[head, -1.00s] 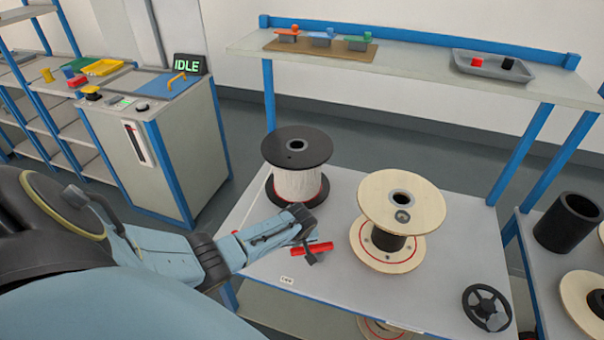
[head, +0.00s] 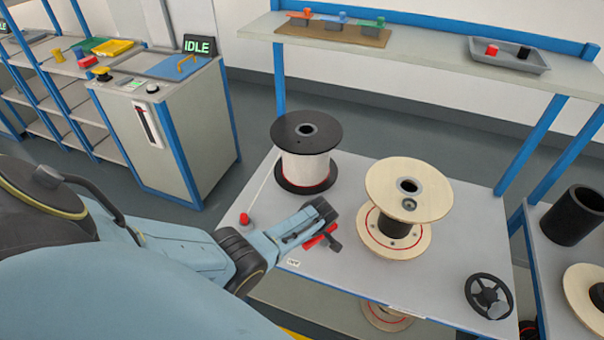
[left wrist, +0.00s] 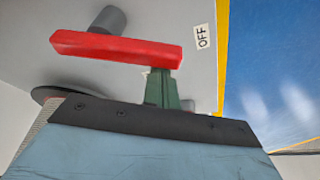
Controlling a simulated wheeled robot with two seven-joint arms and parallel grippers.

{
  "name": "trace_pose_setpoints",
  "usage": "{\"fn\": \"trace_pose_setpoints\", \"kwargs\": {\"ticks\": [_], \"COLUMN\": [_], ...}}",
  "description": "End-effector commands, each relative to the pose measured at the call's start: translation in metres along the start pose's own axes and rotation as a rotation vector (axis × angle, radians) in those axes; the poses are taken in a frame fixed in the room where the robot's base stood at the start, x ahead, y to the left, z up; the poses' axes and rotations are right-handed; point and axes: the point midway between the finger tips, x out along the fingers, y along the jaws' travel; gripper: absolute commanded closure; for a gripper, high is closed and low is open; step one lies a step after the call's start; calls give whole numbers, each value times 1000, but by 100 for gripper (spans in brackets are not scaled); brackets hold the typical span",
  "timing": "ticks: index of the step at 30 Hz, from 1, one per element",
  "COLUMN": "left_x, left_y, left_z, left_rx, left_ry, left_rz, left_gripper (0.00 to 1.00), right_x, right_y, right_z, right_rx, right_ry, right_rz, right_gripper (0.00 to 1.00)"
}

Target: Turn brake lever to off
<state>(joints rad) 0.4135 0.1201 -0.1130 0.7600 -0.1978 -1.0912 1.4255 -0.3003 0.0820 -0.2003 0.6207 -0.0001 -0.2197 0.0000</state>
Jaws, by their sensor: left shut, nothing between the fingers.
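The red brake lever (head: 318,238) is on the front part of the table top, partly hidden by my left gripper. In the left wrist view it is a red bar (left wrist: 115,47) with a grey cylindrical part (left wrist: 108,20) beside it. A white OFF label (left wrist: 202,37) lies beyond the bar's right end, apart from it. My left gripper (head: 325,210) is shut and empty, right over the lever. In the left wrist view its dark green fingers (left wrist: 162,86) are at the bar's right end; I cannot tell whether they touch. My right gripper is out of view.
A black-flanged reel (head: 306,132) stands behind the lever, a wooden reel (head: 408,190) to its right. A red knob (head: 244,219) is at the table's left side, a black handwheel (head: 488,297) at the front right. A cabinet with an IDLE display (head: 197,44) stands left.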

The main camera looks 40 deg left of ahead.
Motion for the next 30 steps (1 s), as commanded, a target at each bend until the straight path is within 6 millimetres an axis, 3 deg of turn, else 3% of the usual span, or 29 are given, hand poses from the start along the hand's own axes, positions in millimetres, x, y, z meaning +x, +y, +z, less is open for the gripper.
{"fn": "trace_pose_setpoints", "kwargs": {"ticks": [14, 17, 23, 25, 30], "left_x": [0, 3, 17, -8, -44], "left_y": [1, 0, -7, -5, -4], "left_z": [4, -4, -40, -37, -38], "left_rx": [2, 2, -3, 2, 0], "left_ry": [-8, -6, -1, -4, -2], "left_rz": [2, 1, -1, 3, 4], "left_gripper": [100, 100, 100, 100, 100], "right_x": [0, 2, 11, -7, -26], "right_y": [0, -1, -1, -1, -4], "right_z": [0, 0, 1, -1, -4], "right_rx": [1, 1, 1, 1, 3], "right_ry": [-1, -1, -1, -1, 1], "right_rz": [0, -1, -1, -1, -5], "right_gripper": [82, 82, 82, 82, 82]}}
